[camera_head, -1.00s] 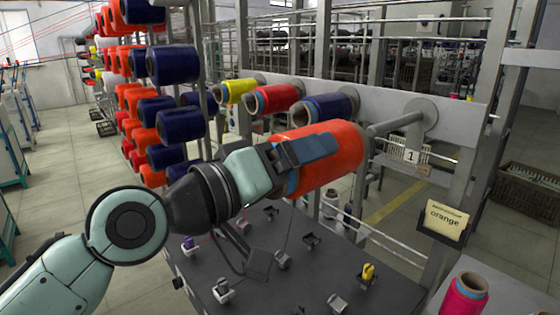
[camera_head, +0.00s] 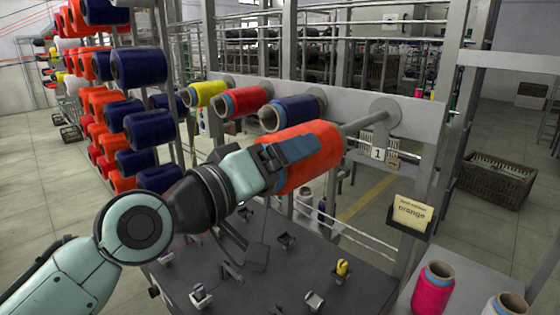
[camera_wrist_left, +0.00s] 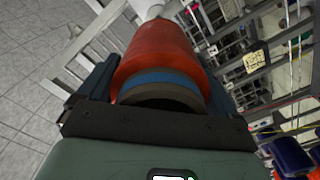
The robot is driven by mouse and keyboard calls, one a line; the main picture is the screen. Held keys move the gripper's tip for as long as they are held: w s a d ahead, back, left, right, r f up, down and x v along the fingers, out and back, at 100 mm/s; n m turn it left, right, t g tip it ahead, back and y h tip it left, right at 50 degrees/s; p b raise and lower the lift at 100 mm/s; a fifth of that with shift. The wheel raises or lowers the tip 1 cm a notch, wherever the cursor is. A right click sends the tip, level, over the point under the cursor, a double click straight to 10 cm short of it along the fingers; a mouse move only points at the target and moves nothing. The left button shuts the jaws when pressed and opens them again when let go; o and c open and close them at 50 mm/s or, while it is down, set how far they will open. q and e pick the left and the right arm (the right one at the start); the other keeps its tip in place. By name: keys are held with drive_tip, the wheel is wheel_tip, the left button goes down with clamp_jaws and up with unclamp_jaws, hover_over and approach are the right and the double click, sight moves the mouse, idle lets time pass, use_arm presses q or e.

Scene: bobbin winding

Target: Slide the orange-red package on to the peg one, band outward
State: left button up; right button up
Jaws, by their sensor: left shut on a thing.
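My left gripper (camera_head: 287,157) is shut on the orange-red package (camera_head: 322,155). In the left wrist view the package (camera_wrist_left: 160,50) lies between the two fingers, with its blue band (camera_wrist_left: 160,78) at the end nearest my palm. Peg one (camera_head: 368,121) is a grey bar coming out of the rail above a card marked 1 (camera_head: 378,153). The package's far end is at the peg's free tip in the head view. I cannot tell whether the tip is inside the core. My right gripper is not in view.
Yellow (camera_head: 208,93), red (camera_head: 243,101) and dark blue (camera_head: 292,109) packages sit on the rail's other pegs. A sign reading orange (camera_head: 411,213) hangs at right. A dark table (camera_head: 270,285) with small fittings lies below. A pink package (camera_head: 433,288) stands at lower right.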

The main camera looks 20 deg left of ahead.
use_arm(q)
drive_tip(key=shift+p+x, duration=1.45)
drive_tip(key=shift+x, duration=1.4)
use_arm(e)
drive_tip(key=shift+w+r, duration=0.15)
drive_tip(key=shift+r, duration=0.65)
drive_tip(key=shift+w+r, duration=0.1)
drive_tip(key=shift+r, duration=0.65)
use_arm(q)
drive_tip(key=shift+w+r, duration=0.1)
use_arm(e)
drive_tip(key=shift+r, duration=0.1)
use_arm(q)
drive_tip(key=shift+p+x, duration=1.55)
drive_tip(key=shift+x, duration=0.5)
drive_tip(key=shift+p+x, duration=0.6)
drive_tip(key=shift+x, duration=0.3)
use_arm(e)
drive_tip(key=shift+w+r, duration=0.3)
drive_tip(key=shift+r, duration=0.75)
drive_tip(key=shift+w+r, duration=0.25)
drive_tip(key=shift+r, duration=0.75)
